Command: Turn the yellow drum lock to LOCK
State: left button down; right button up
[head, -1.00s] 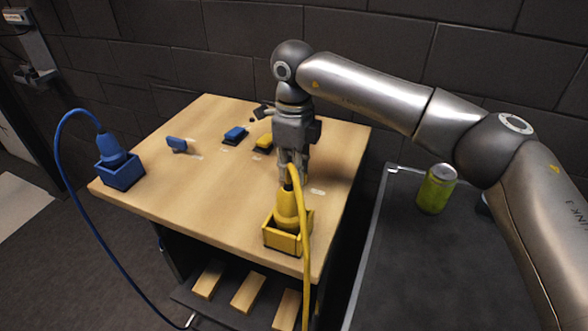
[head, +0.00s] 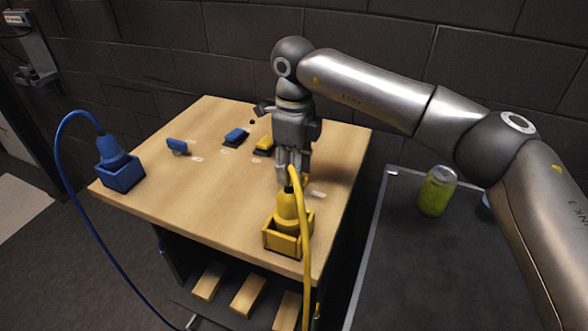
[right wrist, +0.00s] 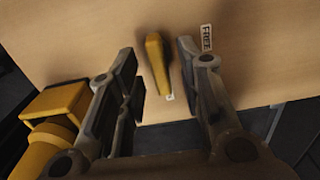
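The yellow drum lock's handle (right wrist: 158,62) shows in the right wrist view as a yellow bar standing on the wooden top. My right gripper (right wrist: 160,60) is open, with one finger on each side of the handle and a visible gap to each. A "FREE" label (right wrist: 206,37) lies by the right finger. Another pale label by the handle's near end is mostly hidden. In the head view my right gripper (head: 292,172) points down behind the yellow plug and hides most of the lock. My left gripper is not in view.
A yellow plug (head: 287,205) with its cable sits in a yellow box (head: 283,240) just in front of my right gripper. A blue lock (head: 176,146), blue button (head: 235,137), yellow button (head: 264,146) and blue plug (head: 114,152) are further left. A green can (head: 437,191) stands right.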

notch_tip(320, 180, up, 11)
dwell(0.3)
